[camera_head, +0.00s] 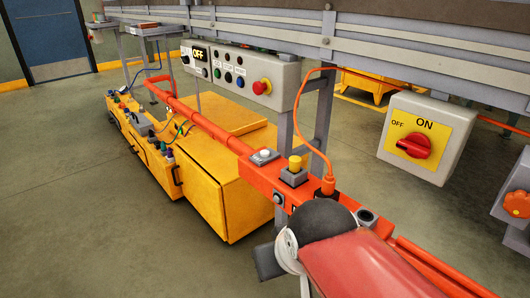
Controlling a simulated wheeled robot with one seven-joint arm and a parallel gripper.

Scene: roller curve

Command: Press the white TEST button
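A white button (264,153) sits in a grey square housing on an orange rail in front of a yellow cabinet. I can read no TEST label on or beside it. A pale control panel (247,72) hangs under the conveyor, with an OFF sign, small dark, green and blue buttons, and a red knob on yellow. The small labels on it are too blurred to read. My arm's red link (365,262) and its dark rounded joint show at the bottom, right of and nearer than the white button. I cannot make out any gripper fingers.
A yellow button (295,163) and an orange cable plug (327,185) stand on the rail close to the white button. A switch box (420,137) with a red ON/OFF knob is at right. The conveyor (400,48) crosses the top. Open floor (60,200) lies at left.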

